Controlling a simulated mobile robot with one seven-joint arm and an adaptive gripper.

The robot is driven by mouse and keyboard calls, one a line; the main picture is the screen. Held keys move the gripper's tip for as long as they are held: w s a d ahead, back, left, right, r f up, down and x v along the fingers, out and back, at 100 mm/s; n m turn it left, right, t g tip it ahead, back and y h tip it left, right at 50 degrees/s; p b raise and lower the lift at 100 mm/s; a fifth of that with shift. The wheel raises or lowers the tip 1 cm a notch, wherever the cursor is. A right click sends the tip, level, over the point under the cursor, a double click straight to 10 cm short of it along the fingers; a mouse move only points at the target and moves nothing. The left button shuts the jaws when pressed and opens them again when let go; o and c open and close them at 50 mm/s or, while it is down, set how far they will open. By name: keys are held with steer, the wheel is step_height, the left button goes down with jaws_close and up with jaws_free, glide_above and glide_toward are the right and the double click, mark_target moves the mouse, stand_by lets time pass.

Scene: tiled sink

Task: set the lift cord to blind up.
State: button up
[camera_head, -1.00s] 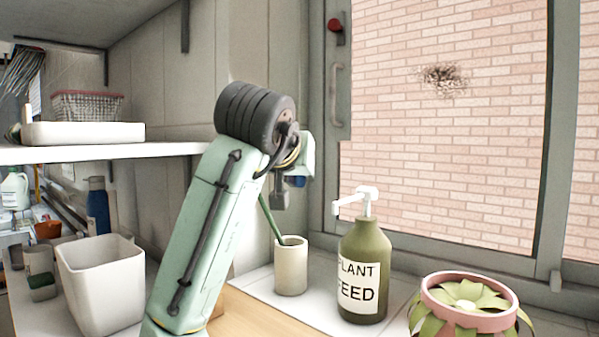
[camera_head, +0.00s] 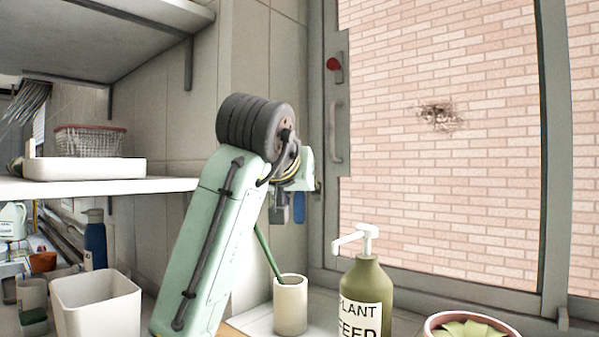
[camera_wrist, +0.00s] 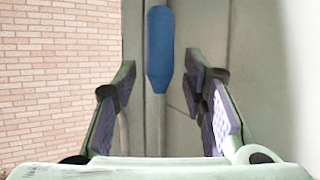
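The lift cord's blue handle (camera_wrist: 159,48) hangs upright in the wrist view, ahead of my gripper (camera_wrist: 161,65). Its lower end appears between the two fingers in the picture, with a gap on each side. My gripper is open and empty, its purple-padded fingers spread left and right. In the head view, a small part of the blue handle (camera_head: 298,207) shows beside my gripper (camera_head: 283,210), near the wall corner left of the window. The cord above the handle is not clearly visible, and my arm hides part of this area.
A beige cup (camera_head: 290,306) with a green stick stands below my gripper. A plant feed bottle (camera_head: 366,288) and a pink flower pot (camera_head: 435,323) stand to its right. A white shelf (camera_head: 100,187) is at left. The window frame (camera_head: 332,220) is close behind.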

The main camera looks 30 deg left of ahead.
step_height(320, 180, up, 6)
steer(key=shift+r, duration=0.2)
stand_by(0.6)
